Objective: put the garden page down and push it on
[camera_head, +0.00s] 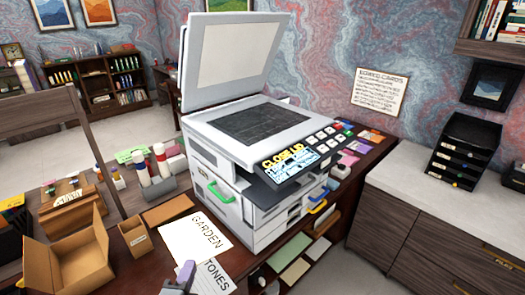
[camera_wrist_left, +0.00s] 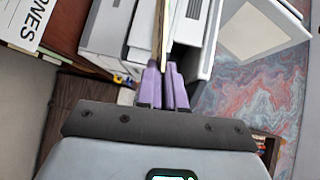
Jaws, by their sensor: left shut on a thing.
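The garden page (camera_head: 190,252), a white sheet lettered GARDEN, is in the head view in front of the copier's left side. My left gripper (camera_head: 187,270) has purple fingers at the page's lower edge. In the left wrist view its fingers (camera_wrist_left: 164,70) are shut on the page (camera_wrist_left: 159,30), which shows nearly edge-on as a thin upright strip. A second white page lettered TONES (camera_head: 214,283) lies just below and right of it; part of its lettering shows in the left wrist view (camera_wrist_left: 30,20). My right gripper is not in view.
The copier (camera_head: 215,200) stands behind the page, its lid (camera_head: 232,55) raised over dark glass (camera_head: 255,125). Its display (camera_head: 290,168) reads CLOSE LID. An open cardboard box (camera_head: 75,265) and small brown box (camera_head: 137,240) stand left of the page, on the dark desk.

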